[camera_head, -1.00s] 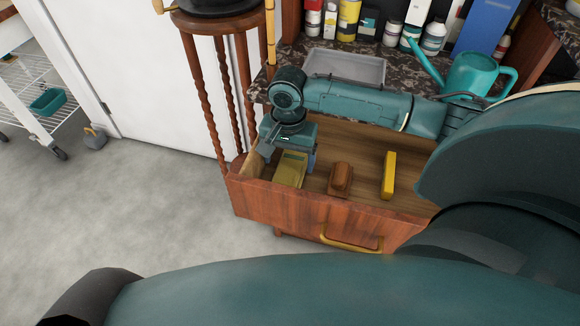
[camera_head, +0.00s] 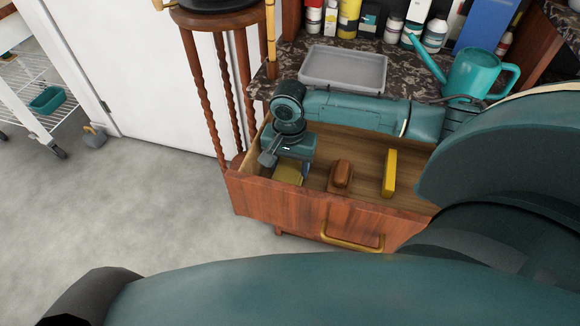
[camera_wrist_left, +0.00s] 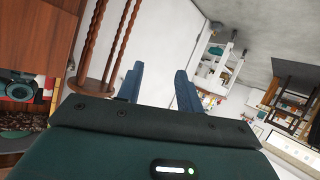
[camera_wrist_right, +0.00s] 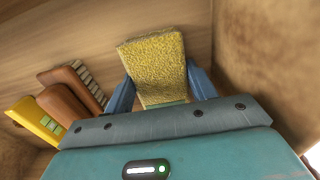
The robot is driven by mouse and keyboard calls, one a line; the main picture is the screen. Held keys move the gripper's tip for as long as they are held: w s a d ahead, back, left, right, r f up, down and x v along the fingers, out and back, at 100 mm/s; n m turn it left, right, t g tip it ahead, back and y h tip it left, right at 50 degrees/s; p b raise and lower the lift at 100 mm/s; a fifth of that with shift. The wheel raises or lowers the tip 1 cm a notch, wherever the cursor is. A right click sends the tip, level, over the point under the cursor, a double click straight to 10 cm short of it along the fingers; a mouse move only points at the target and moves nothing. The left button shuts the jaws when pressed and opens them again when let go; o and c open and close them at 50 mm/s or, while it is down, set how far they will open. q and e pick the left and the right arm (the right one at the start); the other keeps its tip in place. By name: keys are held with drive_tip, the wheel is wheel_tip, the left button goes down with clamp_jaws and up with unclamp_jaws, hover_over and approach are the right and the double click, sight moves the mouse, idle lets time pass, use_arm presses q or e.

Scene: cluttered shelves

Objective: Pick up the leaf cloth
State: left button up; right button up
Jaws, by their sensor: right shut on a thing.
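The leaf cloth (camera_head: 288,174) is a yellow, rough-textured folded piece at the left end of the open wooden drawer. In the right wrist view the cloth (camera_wrist_right: 153,62) lies between the blue fingers of my right gripper (camera_wrist_right: 160,88), which is shut on it. In the head view that gripper's body hides part of the cloth and the fingertips. I cannot tell whether the cloth is clear of the drawer floor. My left gripper (camera_wrist_left: 157,82) shows in its wrist view with its blue fingers apart and nothing between them.
A brown brush (camera_head: 341,174) and a yellow box-like item (camera_head: 389,173) lie right of the cloth in the drawer (camera_head: 290,208). A grey tray (camera_head: 345,68), teal watering can (camera_head: 482,75) and bottles stand on the dark counter above. A wooden stand (camera_head: 222,100) is left.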

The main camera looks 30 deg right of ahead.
drive_tip(key=shift+c, duration=0.8)
drive_tip(key=shift+r, duration=0.15)
wheel_tip(320, 180, up, 10)
drive_tip(key=p, duration=0.2)
